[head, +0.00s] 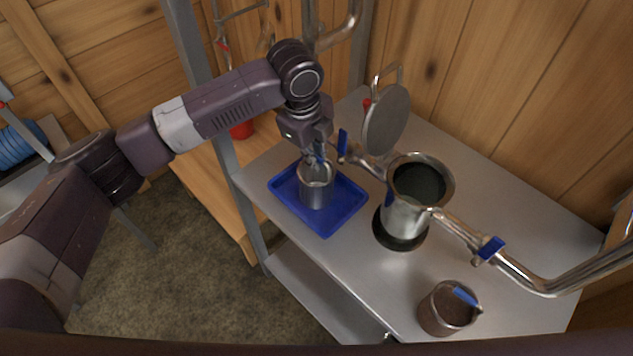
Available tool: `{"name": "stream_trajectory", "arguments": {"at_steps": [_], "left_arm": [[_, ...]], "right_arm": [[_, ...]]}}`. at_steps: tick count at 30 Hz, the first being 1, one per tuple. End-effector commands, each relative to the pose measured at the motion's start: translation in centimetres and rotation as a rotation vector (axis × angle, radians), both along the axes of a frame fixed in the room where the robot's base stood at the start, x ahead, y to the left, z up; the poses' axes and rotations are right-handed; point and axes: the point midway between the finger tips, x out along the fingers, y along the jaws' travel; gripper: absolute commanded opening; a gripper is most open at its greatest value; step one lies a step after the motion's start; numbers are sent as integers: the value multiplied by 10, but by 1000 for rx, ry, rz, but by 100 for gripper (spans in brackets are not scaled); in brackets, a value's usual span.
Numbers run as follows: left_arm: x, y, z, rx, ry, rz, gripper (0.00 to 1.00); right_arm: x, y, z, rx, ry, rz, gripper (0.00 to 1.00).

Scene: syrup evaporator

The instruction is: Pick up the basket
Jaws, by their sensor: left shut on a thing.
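A grey metal cylindrical basket (315,188) with a round open rim stands upright in the blue tray (343,218), or just above its floor; I cannot tell which. My left gripper (318,156) points down at the top of the basket and is shut on it, near the rim at the back. A bit of blue shows between the fingers. The fingertips are small and partly hidden. My right gripper is not in view.
Right of the tray stands a tall metal pot (404,215) on a dark round base, with pipes and blue valve handles. Its round lid (386,120) stands raised behind. A brownish cup (446,310) with a blue handle sits at the front of the steel table (345,268). A shelf post rises at the left.

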Motion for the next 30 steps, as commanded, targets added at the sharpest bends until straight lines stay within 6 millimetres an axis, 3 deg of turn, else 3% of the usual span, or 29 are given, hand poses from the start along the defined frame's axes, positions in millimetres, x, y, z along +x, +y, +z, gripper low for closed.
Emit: {"name": "stream_trajectory", "arguments": {"at_steps": [11, 17, 30], "left_arm": [[1, 0, 2, -1, -2, 0, 0], [1, -1, 13, -2, -4, 0, 0], [1, -1, 91, -2, -6, 0, 0]], "right_arm": [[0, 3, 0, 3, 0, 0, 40], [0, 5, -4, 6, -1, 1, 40], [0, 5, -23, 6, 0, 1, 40]]}}
